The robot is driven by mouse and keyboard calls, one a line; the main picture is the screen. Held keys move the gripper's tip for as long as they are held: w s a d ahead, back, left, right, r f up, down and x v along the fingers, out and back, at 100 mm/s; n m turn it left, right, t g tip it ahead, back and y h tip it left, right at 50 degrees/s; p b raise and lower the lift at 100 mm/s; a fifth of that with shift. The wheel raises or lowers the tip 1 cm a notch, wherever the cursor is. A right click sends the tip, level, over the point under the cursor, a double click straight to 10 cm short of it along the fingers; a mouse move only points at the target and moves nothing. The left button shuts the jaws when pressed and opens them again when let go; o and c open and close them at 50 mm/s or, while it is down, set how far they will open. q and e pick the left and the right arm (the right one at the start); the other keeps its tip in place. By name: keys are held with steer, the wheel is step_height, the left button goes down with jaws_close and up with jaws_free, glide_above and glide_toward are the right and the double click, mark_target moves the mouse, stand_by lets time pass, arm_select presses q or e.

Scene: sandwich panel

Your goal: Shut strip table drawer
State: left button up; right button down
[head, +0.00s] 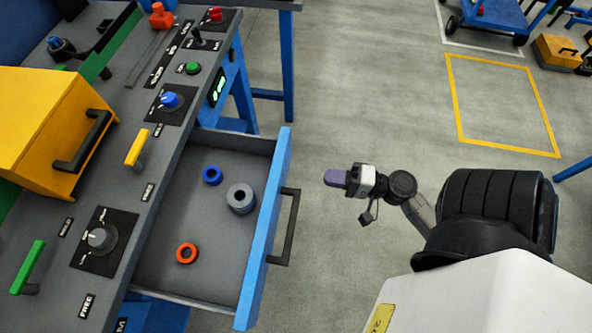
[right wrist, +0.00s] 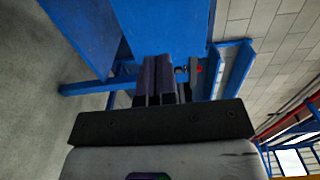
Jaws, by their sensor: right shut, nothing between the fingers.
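The strip table's drawer (head: 190,275) is pulled out in the head view. It has a blue front panel (head: 266,225) and a dark bar handle (head: 288,228). Inside lie a blue ring (head: 212,175), a grey ring (head: 241,198) and an orange ring (head: 186,253). My right gripper (head: 328,177) is shut and empty, to the right of the drawer front and apart from it. In the right wrist view its fingers (right wrist: 157,82) are together, with blue surfaces beyond them. My left gripper does not show.
The grey strip table top (head: 165,150) carries levers, knobs and a yellow box (head: 45,120) with a dark handle. Blue table legs (head: 287,60) stand behind the drawer. The floor right of the drawer is open, with a yellow marked square (head: 503,105). A blue cart (head: 490,18) stands far back.

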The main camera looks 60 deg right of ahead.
mark_target(286, 170)
steer(key=x, duration=0.9)
steer(key=shift+w, duration=0.25)
